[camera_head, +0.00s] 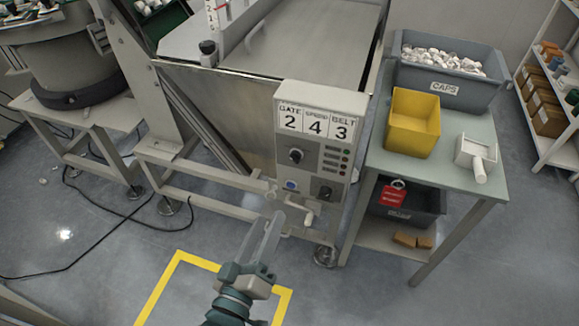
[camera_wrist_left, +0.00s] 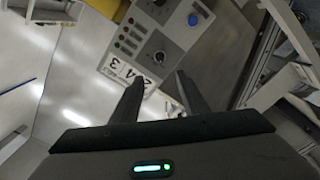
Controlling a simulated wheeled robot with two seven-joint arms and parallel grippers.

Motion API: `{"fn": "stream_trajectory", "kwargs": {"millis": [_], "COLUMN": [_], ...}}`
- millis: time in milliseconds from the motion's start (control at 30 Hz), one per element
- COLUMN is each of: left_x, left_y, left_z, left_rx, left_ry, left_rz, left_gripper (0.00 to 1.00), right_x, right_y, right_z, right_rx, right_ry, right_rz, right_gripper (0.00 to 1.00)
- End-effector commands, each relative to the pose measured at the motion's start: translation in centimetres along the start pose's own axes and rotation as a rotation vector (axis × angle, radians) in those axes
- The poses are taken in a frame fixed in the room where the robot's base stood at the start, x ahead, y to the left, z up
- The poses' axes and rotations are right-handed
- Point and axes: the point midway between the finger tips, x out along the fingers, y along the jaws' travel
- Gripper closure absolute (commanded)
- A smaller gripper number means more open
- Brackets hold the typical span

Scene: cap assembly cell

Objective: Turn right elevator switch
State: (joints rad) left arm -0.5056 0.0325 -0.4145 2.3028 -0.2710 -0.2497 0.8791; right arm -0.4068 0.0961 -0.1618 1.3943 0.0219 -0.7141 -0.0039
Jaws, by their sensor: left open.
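The control panel (camera_head: 312,150) stands at the front of the machine, with the label plate (camera_head: 314,124) reading 2, 4, 3 on top. It has an upper-left black rotary switch (camera_head: 296,155) and a lower-right one (camera_head: 325,192). I cannot tell which one is the elevator switch. My left gripper (camera_head: 267,220) is open and empty, below and in front of the panel, apart from it. In the left wrist view the panel appears turned over, with the upper switch (camera_wrist_left: 158,58) beyond the open fingertips (camera_wrist_left: 159,76). My right gripper is not in view.
A blue button (camera_head: 290,186) and a column of small indicators share the panel. A pale handle (camera_head: 298,212) juts out below it. To the right, a table (camera_head: 460,150) holds a yellow bin (camera_head: 412,124) and a grey caps bin (camera_head: 450,85).

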Motion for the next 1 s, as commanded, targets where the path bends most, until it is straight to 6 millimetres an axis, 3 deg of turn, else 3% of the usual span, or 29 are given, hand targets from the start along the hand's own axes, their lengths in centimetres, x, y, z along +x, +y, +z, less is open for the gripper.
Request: {"fn": "stream_trajectory", "kwargs": {"millis": [267, 467, 1000], "left_x": [0.8, 2.9, 11.9], "left_y": [0.0, 0.1, 0.1], "left_z": [-0.1, -0.1, -0.1], "left_rx": [0.001, 0.001, 0.001], "left_ry": [0.001, 0.002, 0.001], "left_rz": [0.001, 0.002, 0.001], "left_gripper": [0.59, 0.59, 0.59], "right_x": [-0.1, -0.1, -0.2], "right_y": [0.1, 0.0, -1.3], "right_z": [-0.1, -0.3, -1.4], "right_rx": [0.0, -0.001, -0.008], "right_ry": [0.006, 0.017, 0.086], "right_rz": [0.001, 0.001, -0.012], "right_gripper": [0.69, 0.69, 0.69]}}
